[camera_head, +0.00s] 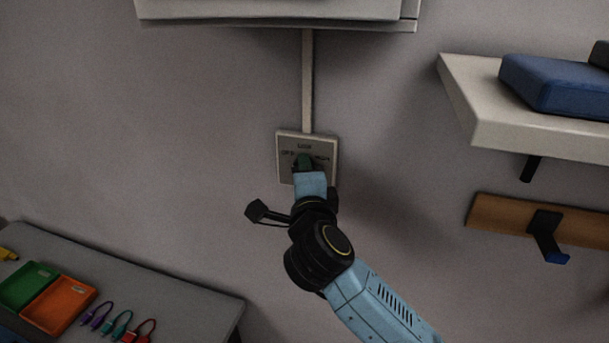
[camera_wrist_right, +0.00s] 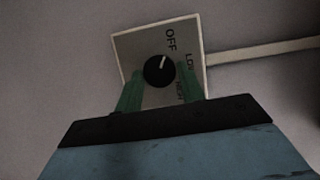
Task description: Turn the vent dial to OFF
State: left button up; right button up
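The vent dial (camera_wrist_right: 159,71) is a round black knob with a white pointer mark, on a square pale wall plate (camera_wrist_right: 135,45). The plate reads OFF, LOW and HIGH, and the pointer is turned toward OFF. The plate (camera_head: 284,172) is also in the middle of the head view, where my gripper hides the dial. My right gripper (camera_head: 304,161) is in front of the plate. My left gripper is in neither view.
A pale conduit (camera_head: 307,80) runs from the plate up to a wall box (camera_head: 270,10). A shelf (camera_head: 480,110) with a blue case (camera_head: 555,85) and a hook rail (camera_head: 490,216) are at right. A table (camera_head: 190,300) with trays and cables is at lower left.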

jog(key=o, duration=0.4)
jog(key=shift+c, duration=0.2)
jog(key=s+d+b, duration=0.1)
jog(key=s+b, duration=0.1)
jog(key=s, duration=1.1)
jog(key=shift+s, duration=0.15)
